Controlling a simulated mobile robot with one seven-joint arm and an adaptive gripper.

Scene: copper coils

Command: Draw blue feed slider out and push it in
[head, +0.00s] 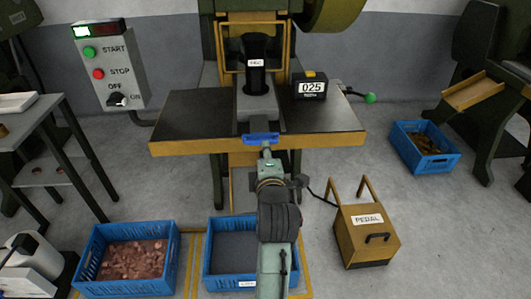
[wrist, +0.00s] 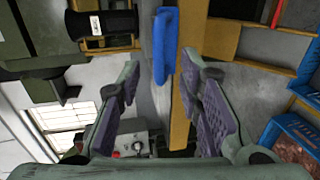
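The blue feed slider handle (head: 261,139) is a short bar at the front edge of the press table, in the middle. In the wrist view the blue bar (wrist: 165,45) lies ahead of the gap between my fingers. My gripper (head: 266,154) is just in front of the bar in the head view, with my arm hiding what is behind it. In the wrist view my gripper (wrist: 160,82) is open, its two purple-padded fingers wide apart with nothing between the pads. The bar appears beyond the fingertips; contact cannot be seen.
The press table (head: 185,120) has a dark top and yellow front edge. A green-knobbed lever (head: 370,98) sticks out right. Blue crates (head: 130,288) and a pedal box (head: 368,240) stand on the floor.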

